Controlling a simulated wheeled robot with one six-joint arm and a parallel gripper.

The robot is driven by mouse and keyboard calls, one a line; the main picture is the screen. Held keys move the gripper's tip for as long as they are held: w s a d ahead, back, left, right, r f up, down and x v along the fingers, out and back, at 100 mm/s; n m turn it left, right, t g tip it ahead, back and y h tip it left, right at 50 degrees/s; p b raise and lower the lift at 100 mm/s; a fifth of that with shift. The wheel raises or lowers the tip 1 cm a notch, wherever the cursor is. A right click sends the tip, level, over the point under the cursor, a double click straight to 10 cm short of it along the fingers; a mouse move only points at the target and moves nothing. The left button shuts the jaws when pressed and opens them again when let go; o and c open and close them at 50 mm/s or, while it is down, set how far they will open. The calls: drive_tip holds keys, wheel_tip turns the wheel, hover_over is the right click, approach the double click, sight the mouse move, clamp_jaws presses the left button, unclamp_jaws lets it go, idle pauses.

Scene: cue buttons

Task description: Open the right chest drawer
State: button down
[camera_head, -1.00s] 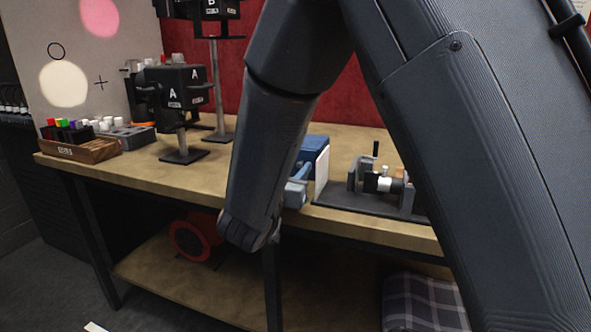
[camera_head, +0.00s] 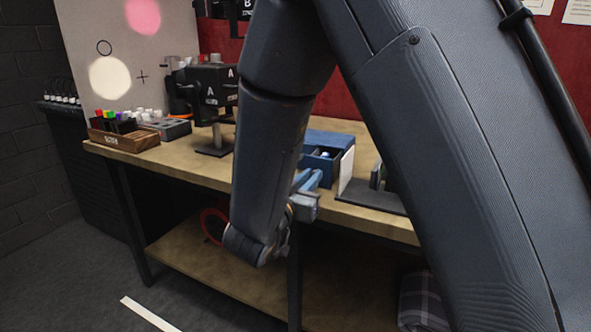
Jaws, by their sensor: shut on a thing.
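A small blue chest (camera_head: 336,138) stands on the workbench, just right of my forearm. Its open blue drawer (camera_head: 318,168) juts toward the bench's front edge, with a small pale item (camera_head: 325,155) inside. My gripper (camera_head: 306,183) is at the drawer's front, low at the bench edge, and is shut on the drawer's front or handle. The exact grip spot is too small to make out. My arm hides the left side of the chest.
A white upright panel (camera_head: 346,170) and dark fixture (camera_head: 376,195) stand close right of the chest. Black device A (camera_head: 212,85) and a wooden tray of markers (camera_head: 124,140) are left. A red ring-shaped object (camera_head: 212,225) sits on the lower shelf.

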idle(0.3)
drive_tip(key=c, duration=1.7)
unclamp_jaws()
drive_tip(key=shift+c, duration=0.2)
drive_tip(key=shift+s+a, duration=0.1)
drive_tip(key=shift+a, duration=0.05)
drive_tip(key=v, duration=0.7)
drive_tip(key=shift+s, duration=0.35)
drive_tip(key=shift+a+r, duration=0.1)
